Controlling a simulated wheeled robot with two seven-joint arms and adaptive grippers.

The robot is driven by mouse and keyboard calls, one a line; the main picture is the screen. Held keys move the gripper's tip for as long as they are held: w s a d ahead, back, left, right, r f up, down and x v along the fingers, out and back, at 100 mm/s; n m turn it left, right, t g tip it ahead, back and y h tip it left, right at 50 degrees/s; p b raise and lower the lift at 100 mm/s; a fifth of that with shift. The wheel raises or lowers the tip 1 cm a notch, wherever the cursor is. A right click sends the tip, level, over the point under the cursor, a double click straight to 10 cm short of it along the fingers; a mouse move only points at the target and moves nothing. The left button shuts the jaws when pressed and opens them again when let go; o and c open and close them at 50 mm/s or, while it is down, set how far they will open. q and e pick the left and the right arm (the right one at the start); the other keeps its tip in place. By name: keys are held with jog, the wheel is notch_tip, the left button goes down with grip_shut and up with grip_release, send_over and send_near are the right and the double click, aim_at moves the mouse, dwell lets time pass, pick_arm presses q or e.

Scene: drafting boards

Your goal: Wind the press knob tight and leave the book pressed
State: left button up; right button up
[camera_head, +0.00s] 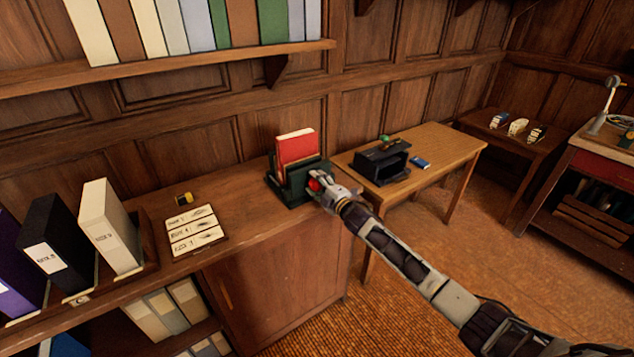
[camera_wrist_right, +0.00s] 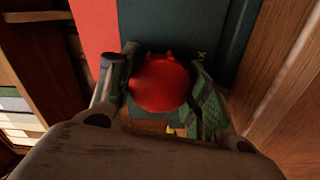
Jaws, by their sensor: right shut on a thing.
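The dark green book press (camera_head: 290,192) stands on the wooden cabinet top, near its right end. A red book (camera_head: 296,148) stands upright between its plates, and its red cover also shows in the right wrist view (camera_wrist_right: 92,25). The red press knob (camera_wrist_right: 160,82) is on the side of the press facing my right arm. My right gripper (camera_head: 318,186) is shut on the knob, with one finger on each side of it in the right wrist view (camera_wrist_right: 160,90). Most of the knob is hidden by the gripper in the head view. My left gripper is not in view.
Binders (camera_head: 108,228) stand at the left of the cabinet top (camera_head: 255,225), with a card tray (camera_head: 194,231) and a small yellow-black item (camera_head: 184,199) between them and the press. A table (camera_head: 440,150) with a black holder (camera_head: 383,166) stands to the right.

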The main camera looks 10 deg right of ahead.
jog(key=m+p, duration=0.2)
jog(key=m, duration=0.2)
jog(key=shift+m, duration=0.4)
jog(key=m+p, duration=0.2)
jog(key=m, duration=0.2)
jog(key=shift+m, duration=0.4)
jog(key=m, duration=0.3)
jog(key=shift+m+p, duration=0.3)
jog(key=shift+p, duration=0.05)
jog(key=m, duration=0.3)
jog(key=m+b, duration=0.1)
jog(key=m, duration=0.4)
jog(key=shift+f+m, duration=0.15)
jog(key=shift+m, duration=0.15)
jog(key=m+b, duration=0.2)
jog(key=m, duration=0.2)
jog(key=shift+m, duration=0.7)
